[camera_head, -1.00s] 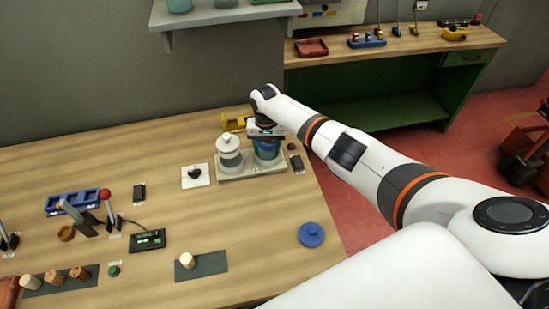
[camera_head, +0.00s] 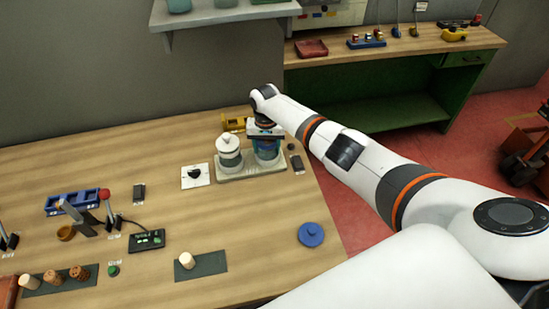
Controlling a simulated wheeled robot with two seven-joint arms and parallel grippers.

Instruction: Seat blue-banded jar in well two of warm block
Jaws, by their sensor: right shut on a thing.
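The blue-banded jar (camera_head: 267,150) stands upright at the right-hand place of the pale warm block (camera_head: 236,176). Its lower end meets the block, but I cannot tell how deep it sits in the well. My right gripper (camera_head: 266,137) is over the jar from above, shut on its upper part and hiding its top. A white jar with a grey band and a knobbed lid (camera_head: 229,150) stands at the left-hand place of the block. My left gripper is not in view.
A dial plate (camera_head: 195,174) lies left of the block, and a yellow object (camera_head: 233,123) lies behind it. A blue lid (camera_head: 311,234) lies near the table's right edge. Cork stoppers (camera_head: 54,277) stand front left.

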